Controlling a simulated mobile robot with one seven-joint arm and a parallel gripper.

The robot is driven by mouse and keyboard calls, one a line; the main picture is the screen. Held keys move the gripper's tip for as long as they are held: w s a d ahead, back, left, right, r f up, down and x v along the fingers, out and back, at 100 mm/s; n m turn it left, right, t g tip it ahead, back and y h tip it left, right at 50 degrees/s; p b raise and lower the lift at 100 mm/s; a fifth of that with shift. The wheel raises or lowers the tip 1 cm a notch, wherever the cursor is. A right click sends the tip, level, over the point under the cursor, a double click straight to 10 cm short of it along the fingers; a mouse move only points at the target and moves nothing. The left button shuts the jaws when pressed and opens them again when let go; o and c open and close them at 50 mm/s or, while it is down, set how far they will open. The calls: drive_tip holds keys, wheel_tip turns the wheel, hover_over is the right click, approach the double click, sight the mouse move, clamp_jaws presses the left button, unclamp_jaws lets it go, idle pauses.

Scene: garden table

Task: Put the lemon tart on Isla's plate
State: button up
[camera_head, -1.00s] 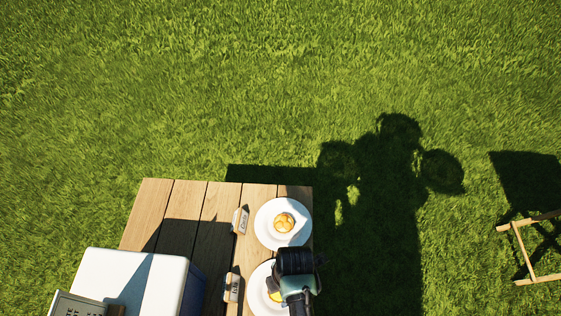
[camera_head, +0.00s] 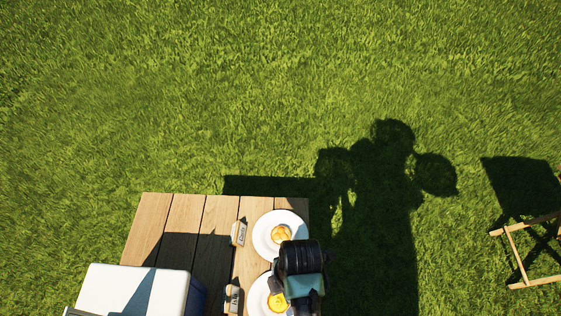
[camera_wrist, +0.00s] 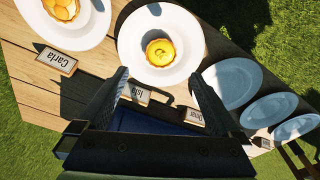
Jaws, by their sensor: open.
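A round yellow tart (camera_wrist: 160,48), which looks like the lemon tart, sits on a white plate (camera_wrist: 129,35). The name card in front of this plate reads Isla (camera_wrist: 136,94). In the head view the tart (camera_head: 277,301) and its plate (camera_head: 256,293) show at the table's lower right, partly covered by my arm. My gripper (camera_wrist: 157,85) is open, with its dark fingers apart and nothing between them. The tart lies beyond the fingertips in the wrist view, apart from them.
Several empty plates (camera_wrist: 232,84) line the other side, the nearest by a card that seems to read Omar (camera_wrist: 189,115). A white-lidded cooler (camera_head: 115,288) stands at left.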

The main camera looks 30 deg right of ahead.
wheel_tip(320, 180, up, 3)
drive_tip(key=shift+d+f, duration=0.15)
drive_tip(key=w+d+r+m+t+h, duration=0.25)
drive_tip(key=w+r+m+t, duration=0.45)
drive_tip(key=w+r, duration=1.35)
drive_tip(key=w+a+r+m+t+h, duration=0.15)
drive_tip(key=r+t, duration=0.25)
drive_tip(key=r, duration=0.4)
drive_tip(key=w+a+r+t, duration=0.2)
drive_tip(key=w+r+t, duration=0.1)
drive_tip(key=r, duration=0.6)
drive_tip(key=s+a+r+m+t, duration=0.1)
drive_tip(key=a+r+t, duration=0.15)
drive_tip(key=r, duration=0.55)
drive_tip(key=s+a+r+m+t, duration=0.1)
drive_tip(key=a+r+m+t, duration=0.15)
drive_tip(key=r, duration=0.55)
drive_tip(key=s+a+r+m+t+y, duration=0.1)
drive_tip(key=s+r+t, duration=0.3)
drive_tip(key=r, duration=0.5)
drive_tip(key=s+a+r+m+t+y, duration=0.1)
drive_tip(key=s+a+r+m+t, duration=0.2)
drive_tip(key=s+r, duration=0.5)
drive_tip(key=shift+a+r+t+y, duration=0.3)
drive_tip(key=shift+a+r+t, duration=0.25)
drive_tip(key=shift+r, duration=0.4)
